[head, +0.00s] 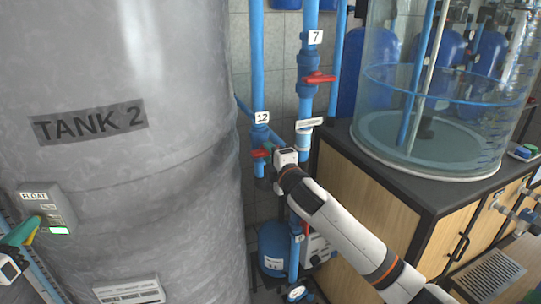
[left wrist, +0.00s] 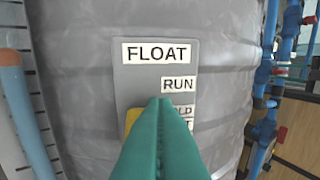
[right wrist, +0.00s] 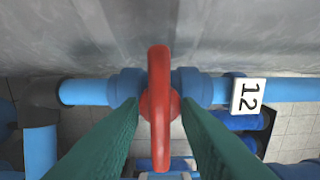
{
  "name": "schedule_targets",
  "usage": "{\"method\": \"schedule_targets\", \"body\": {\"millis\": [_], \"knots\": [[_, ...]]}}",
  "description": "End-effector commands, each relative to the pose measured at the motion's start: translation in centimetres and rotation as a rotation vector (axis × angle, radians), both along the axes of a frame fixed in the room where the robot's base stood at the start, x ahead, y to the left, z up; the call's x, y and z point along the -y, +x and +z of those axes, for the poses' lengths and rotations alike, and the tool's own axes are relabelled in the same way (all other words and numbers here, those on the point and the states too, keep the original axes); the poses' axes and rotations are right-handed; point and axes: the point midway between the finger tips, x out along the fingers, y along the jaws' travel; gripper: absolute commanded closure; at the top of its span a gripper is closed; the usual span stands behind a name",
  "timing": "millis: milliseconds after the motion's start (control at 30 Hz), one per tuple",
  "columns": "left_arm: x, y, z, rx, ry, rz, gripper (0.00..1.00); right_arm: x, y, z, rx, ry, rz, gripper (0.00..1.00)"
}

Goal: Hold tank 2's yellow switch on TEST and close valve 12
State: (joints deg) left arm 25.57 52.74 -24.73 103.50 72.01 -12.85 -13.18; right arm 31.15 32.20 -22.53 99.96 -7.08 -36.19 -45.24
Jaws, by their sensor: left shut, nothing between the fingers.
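The grey float box (head: 42,205) is on the tank marked TANK 2 (head: 90,123). In the left wrist view its labels FLOAT and RUN show, and the lower labels are partly covered. My left gripper (head: 36,222) is shut and empty in front of the box. A yellow part of the switch (left wrist: 131,117) shows beside its fingers; the rest is hidden, so its position and any contact are unclear. Valve 12's red handle (right wrist: 159,115) lies across its blue pipe. It also shows in the head view (head: 261,153). My right gripper (right wrist: 160,108) is open, with one finger on each side of the handle.
Valve 7 with a red handle (head: 319,77) is on the neighbouring blue pipe, just right of valve 12. A clear cylinder tank (head: 440,110) stands on a dark-topped cabinet (head: 370,180) at the right. The big grey tank closely borders valve 12 on the left.

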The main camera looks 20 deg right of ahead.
Motion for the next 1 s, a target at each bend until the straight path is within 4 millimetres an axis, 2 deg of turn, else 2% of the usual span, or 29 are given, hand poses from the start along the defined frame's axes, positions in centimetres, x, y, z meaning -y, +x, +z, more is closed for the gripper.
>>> {"method": "schedule_targets", "body": {"millis": [267,400,567,800,1000], "knots": [[0.0,0.0,-0.2,-0.003,0.001,0.000,1.00,0.0,0.0,0.0,0.000,-0.002,0.000,0.66],[0.0,0.0,-0.2,-0.003,0.001,0.000,1.00,0.0,-0.8,-0.1,0.000,-0.003,0.000,0.66],[0.0,0.0,-0.2,-0.003,0.001,0.000,1.00,0.0,-3.5,-0.2,-0.001,-0.005,0.002,0.66],[0.0,0.0,-0.1,-0.003,0.001,0.000,1.00,0.0,-8.7,-0.1,-0.001,-0.004,0.001,0.66],[0.0,0.0,-0.1,-0.003,0.001,0.000,1.00,0.0,-11.4,-0.1,-0.001,-0.002,0.001,0.66]]}}
